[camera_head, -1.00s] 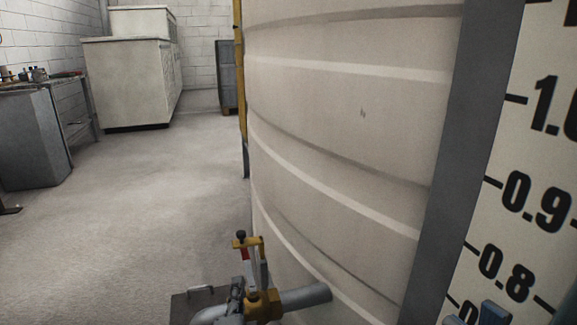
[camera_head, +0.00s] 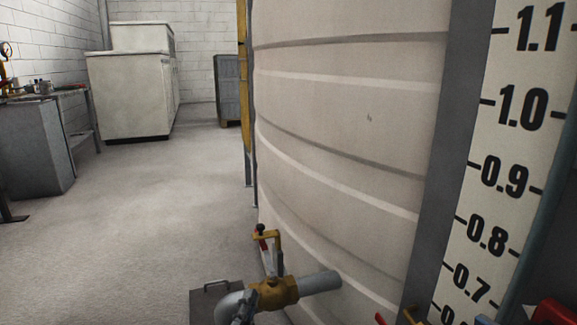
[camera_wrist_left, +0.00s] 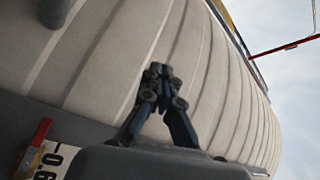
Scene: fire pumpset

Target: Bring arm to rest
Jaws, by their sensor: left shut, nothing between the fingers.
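Most of the left arm is out of the head view. My right gripper is in neither view.
A large beige tank (camera_head: 340,130) fills the centre right. A brass valve (camera_head: 275,292) on a grey pipe (camera_head: 318,284) sticks out low from it. A level scale (camera_head: 505,180) stands at the right. Open floor (camera_head: 150,210) lies left, with a workbench (camera_head: 35,145) and cabinet (camera_head: 130,95).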

